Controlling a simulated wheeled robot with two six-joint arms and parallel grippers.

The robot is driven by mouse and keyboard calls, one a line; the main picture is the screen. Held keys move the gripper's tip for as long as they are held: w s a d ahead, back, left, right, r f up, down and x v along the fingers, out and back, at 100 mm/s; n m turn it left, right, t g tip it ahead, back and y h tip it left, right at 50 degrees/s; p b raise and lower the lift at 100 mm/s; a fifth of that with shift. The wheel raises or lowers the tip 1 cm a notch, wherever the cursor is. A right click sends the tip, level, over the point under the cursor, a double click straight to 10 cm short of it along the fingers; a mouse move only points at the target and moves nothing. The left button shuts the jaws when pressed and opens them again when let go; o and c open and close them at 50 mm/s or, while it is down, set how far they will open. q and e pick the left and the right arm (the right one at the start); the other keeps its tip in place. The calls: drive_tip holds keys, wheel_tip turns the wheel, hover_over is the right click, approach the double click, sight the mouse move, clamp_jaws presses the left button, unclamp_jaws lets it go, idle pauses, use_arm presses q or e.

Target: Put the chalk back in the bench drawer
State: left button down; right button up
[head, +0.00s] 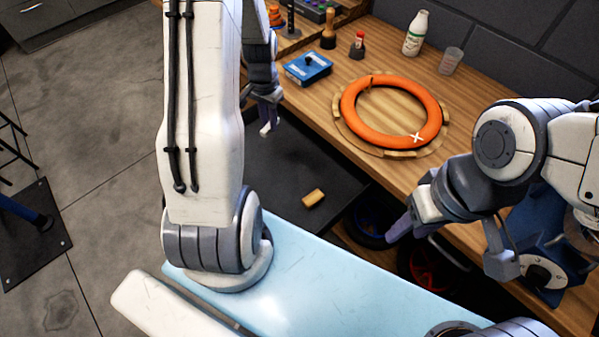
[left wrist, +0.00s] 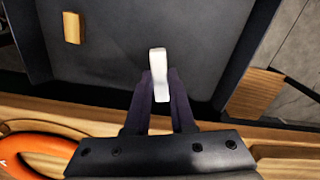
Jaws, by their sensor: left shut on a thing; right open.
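The white chalk (left wrist: 158,75) is a short pale stick held between the dark fingers of my left gripper (left wrist: 159,92). In the head view the chalk (head: 266,129) shows below my left gripper (head: 265,118), over the dark drawer. The drawer (head: 335,180) is pulled out from the bench; its dark floor (left wrist: 110,70) lies beneath the chalk in the left wrist view. I cannot tell the exact height of the chalk above it. My right gripper (head: 445,245) is open and empty, near the bench front at the right.
A tan block (head: 313,198) lies in the drawer. An orange ring (head: 350,112) rests on the wooden bench (head: 400,180). A blue box (head: 308,68), a white bottle (head: 416,33) and a clear cup (head: 451,60) stand behind. A light blue surface (head: 320,270) is in front.

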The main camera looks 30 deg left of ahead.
sight(278, 164)
use_arm(q)
drive_tip(key=f+m+b, duration=0.1)
drive_tip(key=f, duration=0.3)
drive_tip(key=d+f+m+b, duration=0.1)
drive_tip(key=f+b, duration=0.1)
drive_tip(key=f, duration=0.3)
drive_tip(key=d+f+m+b, duration=0.1)
drive_tip(key=f+b, duration=0.1)
drive_tip(key=f, duration=0.3)
drive_tip(key=shift+s+f, duration=0.25)
drive_tip(key=shift+s, duration=0.05)
use_arm(e)
wheel_tip(278, 164, down, 8)
drive_tip(key=shift+r, duration=0.15)
drive_tip(key=shift+s, duration=0.1)
use_arm(q)
drive_tip(key=shift+f+b, duration=0.2)
drive_tip(key=shift+b, duration=0.15)
drive_tip(key=c, duration=0.8)
unclamp_jaws()
drive_tip(key=shift+o, duration=0.2)
drive_tip(key=shift+r, duration=0.1)
